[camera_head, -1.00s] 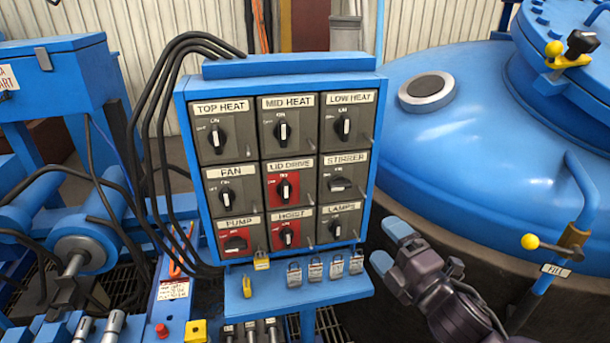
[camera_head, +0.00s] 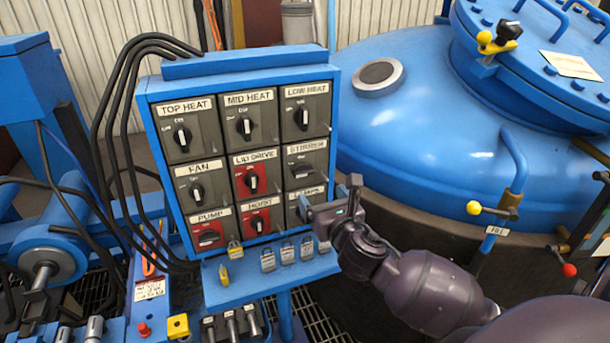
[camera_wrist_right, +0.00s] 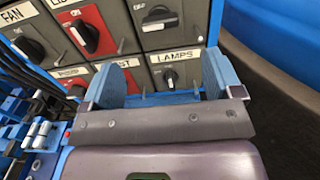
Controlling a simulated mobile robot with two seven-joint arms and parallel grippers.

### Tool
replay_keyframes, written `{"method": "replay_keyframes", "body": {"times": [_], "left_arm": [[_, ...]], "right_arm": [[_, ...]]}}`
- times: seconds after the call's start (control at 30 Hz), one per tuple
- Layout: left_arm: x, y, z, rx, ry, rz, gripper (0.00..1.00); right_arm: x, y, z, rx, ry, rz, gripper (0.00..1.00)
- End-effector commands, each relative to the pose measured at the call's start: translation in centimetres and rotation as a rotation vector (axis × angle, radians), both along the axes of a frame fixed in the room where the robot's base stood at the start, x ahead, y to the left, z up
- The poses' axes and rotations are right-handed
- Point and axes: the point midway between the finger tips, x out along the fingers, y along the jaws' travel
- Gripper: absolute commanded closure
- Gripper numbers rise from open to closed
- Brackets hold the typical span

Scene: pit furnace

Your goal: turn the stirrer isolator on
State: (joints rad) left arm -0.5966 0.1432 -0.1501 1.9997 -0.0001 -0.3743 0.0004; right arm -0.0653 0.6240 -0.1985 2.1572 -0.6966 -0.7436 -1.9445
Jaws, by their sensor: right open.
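The stirrer isolator (camera_head: 303,170) is a grey switch panel with a black rotary knob, in the right column, middle row of the blue switch box. Its knob lies roughly crosswise; it also shows in the right wrist view (camera_wrist_right: 158,19) near the top. My right gripper (camera_head: 334,198) is open and empty, just below and right of the stirrer switch, in front of the box's lower right corner. In the wrist view its blue-padded fingers (camera_wrist_right: 165,76) frame the lamps switch (camera_wrist_right: 170,77), with the stirrer knob above them. In the head view my gripper partly hides the lamps switch. My left gripper is not seen.
The blue switch box (camera_head: 245,65) holds several other knobs close together, some on red plates. Padlocks (camera_head: 287,252) hang along the shelf below. A big blue vessel (camera_head: 420,120) stands at the right, with a yellow-knobbed lever (camera_head: 474,208) on its near side.

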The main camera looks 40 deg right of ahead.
Motion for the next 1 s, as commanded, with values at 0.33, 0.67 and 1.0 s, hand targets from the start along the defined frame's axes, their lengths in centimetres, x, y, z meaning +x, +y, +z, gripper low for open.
{"method": "replay_keyframes", "body": {"times": [0.33,0.67,1.0], "left_arm": [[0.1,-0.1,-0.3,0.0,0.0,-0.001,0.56],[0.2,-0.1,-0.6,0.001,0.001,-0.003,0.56],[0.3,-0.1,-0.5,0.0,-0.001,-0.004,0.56]], "right_arm": [[5.7,-1.3,0.0,0.003,-0.002,0.001,0.15],[9.1,-2.1,0.0,0.004,-0.001,0.001,0.15],[9.5,-2.2,0.0,0.004,-0.001,0.001,0.15]]}}
